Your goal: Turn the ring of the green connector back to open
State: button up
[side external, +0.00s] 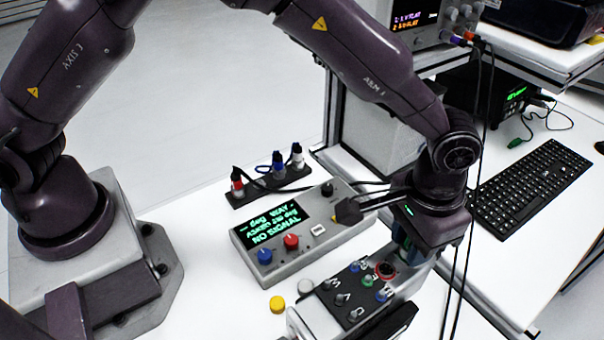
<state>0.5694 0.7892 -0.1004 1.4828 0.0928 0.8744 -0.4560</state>
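I cannot make out for sure which part is the green connector. A small green-ringed part (367,281) sits on the dark socket panel (342,312) of the unit at the bottom centre, among blue and red ringed parts. A small green plug (515,143) on a thin cable lies on the white bench at the right. My gripper (403,252) points down at the back right of the socket panel, close to the red-ringed part (386,269). Its fingertips are largely hidden by its own body, so their opening and any contact do not show.
A grey box (300,232) with a display reading "NO SIGNAL" stands left of my gripper. Behind it, a dark rack (268,186) holds red, blue and white connectors. Yellow (277,304) and pale round caps lie in front. Dark cables hang right of my wrist, near a keyboard (532,190).

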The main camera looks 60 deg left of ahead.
jog(key=n, duration=0.5)
jog(key=shift+n, duration=0.3)
jog(key=o, duration=0.5)
jog(key=shift+r, duration=4.55)
